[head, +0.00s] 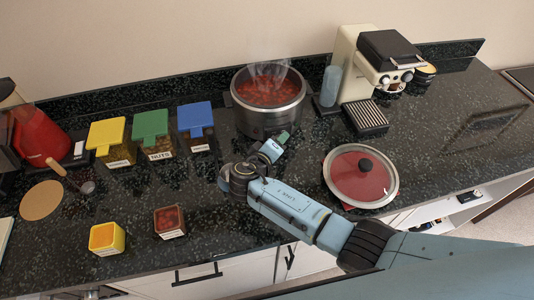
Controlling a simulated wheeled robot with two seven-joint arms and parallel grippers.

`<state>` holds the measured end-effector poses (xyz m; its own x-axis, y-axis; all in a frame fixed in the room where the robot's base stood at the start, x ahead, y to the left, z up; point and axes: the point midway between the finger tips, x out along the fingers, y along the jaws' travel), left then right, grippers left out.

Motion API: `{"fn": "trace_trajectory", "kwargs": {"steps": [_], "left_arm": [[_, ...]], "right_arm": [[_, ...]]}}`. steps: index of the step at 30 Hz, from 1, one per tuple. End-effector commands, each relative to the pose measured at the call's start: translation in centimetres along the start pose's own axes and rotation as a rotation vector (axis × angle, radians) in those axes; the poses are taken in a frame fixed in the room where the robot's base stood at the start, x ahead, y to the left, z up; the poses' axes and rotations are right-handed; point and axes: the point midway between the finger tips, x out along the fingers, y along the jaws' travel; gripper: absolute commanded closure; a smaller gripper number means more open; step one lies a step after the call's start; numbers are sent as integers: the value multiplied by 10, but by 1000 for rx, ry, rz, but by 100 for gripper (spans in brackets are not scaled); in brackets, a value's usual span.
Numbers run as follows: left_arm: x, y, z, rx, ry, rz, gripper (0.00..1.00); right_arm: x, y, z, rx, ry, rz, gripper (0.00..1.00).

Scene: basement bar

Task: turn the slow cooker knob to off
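The slow cooker (258,122) is a round steel pot of steaming red stew, at the back middle of the counter in the head view. Its lid (344,188) lies apart on the counter, to the right of my arm. My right gripper (281,139) is at the front of the slow cooker, low against its wall. I cannot tell whether it touches the cooker or whether its fingers are open or shut. I cannot make out the knob; my gripper and wrist cover part of the cooker's front. My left gripper is not in view.
A cream coffee machine (352,70) stands right of the cooker. Yellow (106,135), green (150,124) and blue-lidded (195,117) containers stand to its left. Two small open containers, yellow (107,249) and dark (168,234), sit near the front edge. The counter's right part is mostly clear.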

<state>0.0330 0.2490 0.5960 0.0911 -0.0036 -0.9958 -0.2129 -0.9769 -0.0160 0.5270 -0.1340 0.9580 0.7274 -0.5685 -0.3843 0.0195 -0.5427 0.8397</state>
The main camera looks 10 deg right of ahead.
Motion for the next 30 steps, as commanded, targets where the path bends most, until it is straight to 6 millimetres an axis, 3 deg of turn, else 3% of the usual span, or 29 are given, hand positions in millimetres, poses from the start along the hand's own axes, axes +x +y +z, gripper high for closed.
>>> {"fn": "trace_trajectory", "kwargs": {"steps": [9, 15, 21, 30], "left_arm": [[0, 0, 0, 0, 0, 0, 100], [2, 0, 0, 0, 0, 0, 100], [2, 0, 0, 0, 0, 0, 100], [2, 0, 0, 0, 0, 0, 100]], "right_arm": [[-70, -1, 0, 4, 1, -5, 48], [-106, -1, 0, 3, 1, -3, 48], [-120, 0, 0, 2, 0, 0, 48], [-122, 1, 0, 1, 0, 1, 48]]}}
